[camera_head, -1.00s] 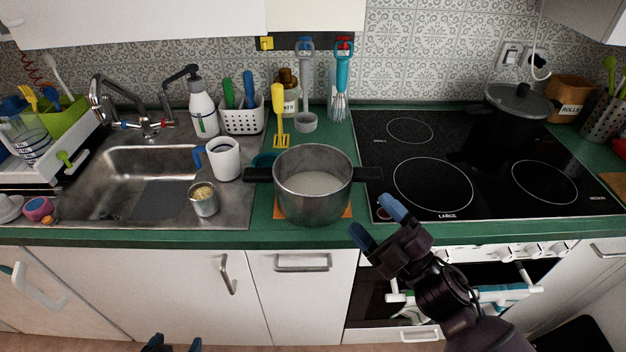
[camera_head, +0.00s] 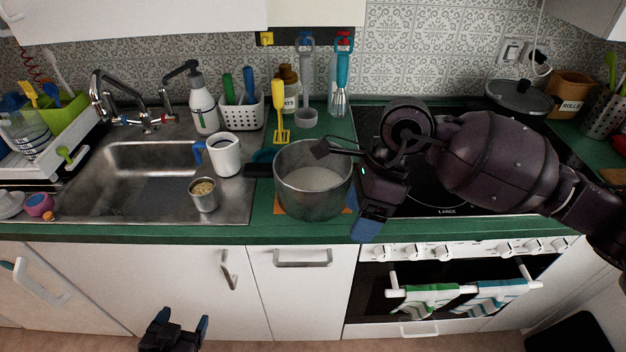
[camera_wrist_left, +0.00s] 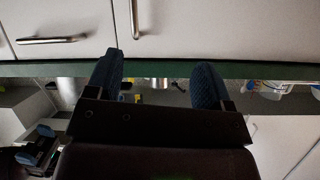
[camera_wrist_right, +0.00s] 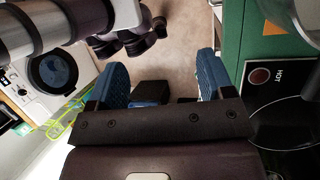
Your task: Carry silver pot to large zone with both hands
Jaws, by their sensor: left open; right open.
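The silver pot (camera_head: 313,198) stands upright on an orange mat (camera_head: 347,209) on the green counter, with pale contents. Its left black handle (camera_head: 259,171) shows; the right handle is hidden behind my right gripper. My right gripper (camera_head: 370,212) is open at the pot's right side, one blue fingertip pointing down; I cannot tell whether it touches. Its two fingers are apart in the right wrist view (camera_wrist_right: 163,78). My left gripper (camera_head: 182,322) is open and empty, low before the cabinets; it also shows in the left wrist view (camera_wrist_left: 157,80). The large zone (camera_head: 428,196) is mostly covered by my right arm.
A mug (camera_head: 224,155) and a small tin (camera_head: 203,195) stand left of the pot by the sink (camera_head: 120,165). A yellow utensil (camera_head: 280,108) is behind the pot. A dark lidded pot (camera_head: 520,97) is at the hob's back right. Towels (camera_head: 430,298) hang on the oven handle.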

